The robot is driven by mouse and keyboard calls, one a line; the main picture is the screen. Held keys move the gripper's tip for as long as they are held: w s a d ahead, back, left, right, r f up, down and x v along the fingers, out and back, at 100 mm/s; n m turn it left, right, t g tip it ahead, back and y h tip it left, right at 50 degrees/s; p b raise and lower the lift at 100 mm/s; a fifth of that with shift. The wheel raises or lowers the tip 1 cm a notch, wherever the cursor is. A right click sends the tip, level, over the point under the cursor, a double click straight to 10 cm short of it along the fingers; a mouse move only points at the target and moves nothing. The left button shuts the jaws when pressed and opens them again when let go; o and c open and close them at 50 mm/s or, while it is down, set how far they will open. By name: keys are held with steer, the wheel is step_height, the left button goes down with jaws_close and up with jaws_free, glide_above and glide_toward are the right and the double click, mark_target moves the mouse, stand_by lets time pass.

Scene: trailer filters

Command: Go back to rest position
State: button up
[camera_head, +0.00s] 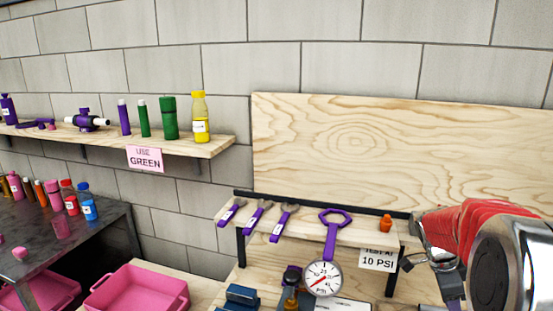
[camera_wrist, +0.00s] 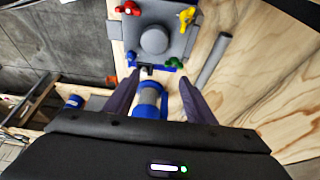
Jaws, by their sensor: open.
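My gripper (camera_wrist: 159,80) is open in the wrist view, its two dark purple fingers spread apart. A blue and grey cylinder (camera_wrist: 149,108) shows between the fingers in that view, with gaps on both sides; its depth relative to the fingertips is unclear. Beyond the fingertips is a grey panel (camera_wrist: 177,42) with a round knob and red, yellow, green and blue handles. In the head view my red and silver arm is at the right edge; the fingertips cannot be made out there.
A wooden shelf (camera_head: 213,146) holds bottles above a pink "USE GREEN" note (camera_head: 145,159). A lower shelf (camera_head: 300,228) holds wrenches, near a pressure gauge (camera_head: 323,278) and a "10 PSI" sign (camera_head: 378,260). A pink bin (camera_head: 137,290) and dark table (camera_head: 60,240) are left.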

steer(key=shift+s, duration=0.4)
steer(key=shift+w, duration=0.15)
steer(key=shift+n, duration=0.8)
steer(key=shift+a+f+n, duration=0.3)
steer(key=shift+f+n, duration=0.05)
steer(key=shift+n, duration=0.35)
steer(key=s+a+n, duration=0.1)
steer(key=n, duration=0.1)
steer(key=s+a+f+n+y, duration=0.1)
steer(key=a+n, duration=0.1)
steer(key=shift+s+a+f, duration=0.15)
steer(key=shift+s, duration=0.25)
steer(key=s+a+r+n+t+y, duration=0.1)
steer(key=s+a+r+n, duration=0.3)
steer(key=a, duration=0.4)
steer(key=s+a+r+n+t+y, duration=0.1)
steer(key=s+a+r+n+t, duration=0.2)
steer(key=s+a+r+n, duration=0.1)
steer(key=s+a+r+n+t+y, duration=0.1)
steer(key=s+a+r+n, duration=0.3)
steer(key=a, duration=0.7)
steer(key=s+n+t, duration=0.1)
steer(key=s+n, duration=0.1)
steer(key=s, duration=0.1)
steer(key=shift+a+r+t, duration=0.15)
steer(key=shift+a+t, duration=0.15)
steer(key=shift+t, duration=0.1)
